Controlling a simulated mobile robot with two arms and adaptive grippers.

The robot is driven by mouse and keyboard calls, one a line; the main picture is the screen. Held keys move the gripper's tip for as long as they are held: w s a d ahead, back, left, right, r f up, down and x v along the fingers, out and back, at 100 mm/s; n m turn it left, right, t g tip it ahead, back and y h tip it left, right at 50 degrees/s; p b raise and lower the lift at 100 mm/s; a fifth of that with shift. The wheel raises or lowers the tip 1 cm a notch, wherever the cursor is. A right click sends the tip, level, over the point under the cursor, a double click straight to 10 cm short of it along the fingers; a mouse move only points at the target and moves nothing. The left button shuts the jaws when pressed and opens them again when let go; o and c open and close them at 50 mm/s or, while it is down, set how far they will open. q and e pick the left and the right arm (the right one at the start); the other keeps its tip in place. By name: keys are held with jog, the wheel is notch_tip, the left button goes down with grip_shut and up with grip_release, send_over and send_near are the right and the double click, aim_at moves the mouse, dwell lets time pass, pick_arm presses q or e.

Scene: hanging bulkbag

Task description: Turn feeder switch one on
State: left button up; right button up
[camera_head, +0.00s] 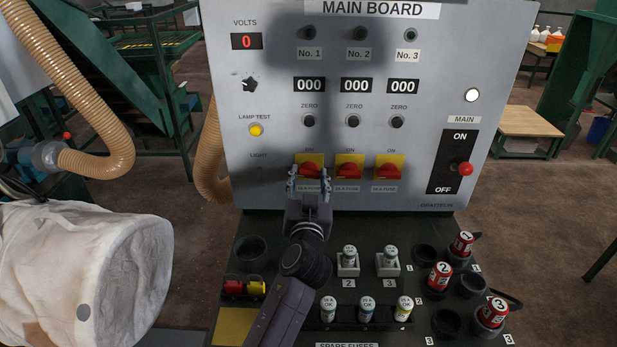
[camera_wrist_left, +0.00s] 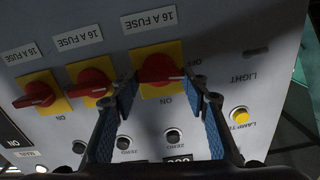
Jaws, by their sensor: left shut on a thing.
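Feeder switch one (camera_head: 309,167) is the leftmost red rotary knob on a yellow plate, in the lower part of the grey main board. My left gripper (camera_head: 309,183) reaches up to it from below, with a finger on each side of the knob. In the left wrist view the same knob (camera_wrist_left: 158,70) sits between the blue-padded fingertips of the gripper (camera_wrist_left: 165,88), which are shut on it. An ON label shows by its plate. My fingers hide part of the knob and its fuse label. My right gripper is not in view.
Feeder switch two (camera_head: 349,169) and switch three (camera_head: 387,170) sit close to the right. The red main lever (camera_head: 465,169) is further right. Fuses and numbered red cans (camera_head: 439,275) stand on the shelf below.

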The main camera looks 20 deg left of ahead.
pick_arm(q)
jog(key=m, duration=0.2)
jog(key=shift+m, duration=0.3)
jog(key=m, duration=0.3)
jog(key=shift+d+r+m+p, duration=0.1)
jog(key=shift+m+p, duration=0.2)
jog(key=shift+p, duration=0.1)
jog(key=m+p, duration=0.1)
jog(key=m, duration=0.3)
jog(key=shift+w+m, duration=0.1)
jog(key=shift+m, duration=0.2)
jog(key=m+p, duration=0.2)
jog(key=m, duration=0.3)
jog(key=shift+d, duration=0.1)
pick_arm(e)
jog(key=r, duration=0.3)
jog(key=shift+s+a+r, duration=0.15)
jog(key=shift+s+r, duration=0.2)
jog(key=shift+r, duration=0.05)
pick_arm(q)
jog(key=shift+m, duration=0.4)
jog(key=o, duration=1)
jog(key=shift+w, duration=0.1)
jog(key=shift+o, duration=0.8)
jog(key=shift+f, duration=0.3)
